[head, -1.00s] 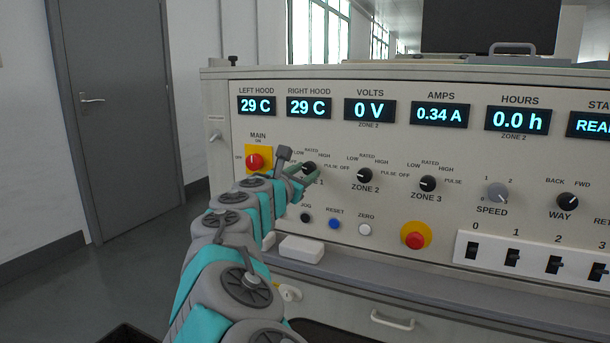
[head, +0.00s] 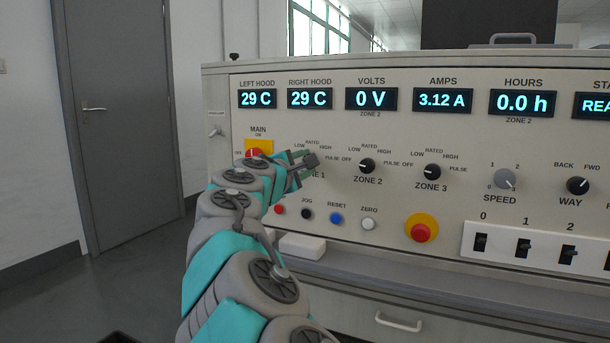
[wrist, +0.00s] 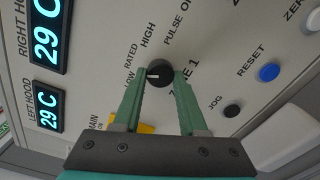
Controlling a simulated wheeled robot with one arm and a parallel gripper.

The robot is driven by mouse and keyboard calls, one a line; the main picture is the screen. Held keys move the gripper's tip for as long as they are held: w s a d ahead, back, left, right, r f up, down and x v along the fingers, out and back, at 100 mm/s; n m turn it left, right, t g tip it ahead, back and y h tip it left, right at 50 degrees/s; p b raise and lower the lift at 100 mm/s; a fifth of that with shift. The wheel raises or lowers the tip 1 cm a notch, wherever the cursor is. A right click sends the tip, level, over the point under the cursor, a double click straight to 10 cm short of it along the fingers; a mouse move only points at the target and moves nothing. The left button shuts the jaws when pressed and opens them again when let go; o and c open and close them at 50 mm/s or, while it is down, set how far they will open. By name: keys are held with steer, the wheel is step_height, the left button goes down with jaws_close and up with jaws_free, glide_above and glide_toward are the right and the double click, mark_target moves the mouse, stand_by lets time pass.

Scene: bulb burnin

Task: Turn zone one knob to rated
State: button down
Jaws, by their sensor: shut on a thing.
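The zone one knob (wrist: 159,73) is a round black knob with a white pointer mark, seen in the wrist view between my fingertips. Its mark points left in that picture, roughly between the LOW and RATED labels (wrist: 131,62); I cannot tell exactly which. My gripper (wrist: 160,76) has its green fingers shut on the knob, one on each side. In the head view my gripper (head: 304,164) is at the panel and hides the knob and part of the ZONE 1 label.
The zone two knob (head: 367,166) and zone three knob (head: 432,172) sit to the right. The main switch (head: 256,149) is left, partly behind my arm. The reset button (head: 336,218) and other buttons lie below. The amps display (head: 443,101) reads 3.12 A.

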steer(key=shift+f+m+b, duration=0.1)
steer(key=shift+m+b, duration=1.55)
steer(key=shift+m, duration=0.55)
steer(key=shift+c, duration=2.3)
jaws_free()
steer(key=shift+s, duration=0.1)
steer(key=v, duration=0.7)
steer(key=shift+s+a, duration=0.15)
steer(key=shift+s, duration=0.15)
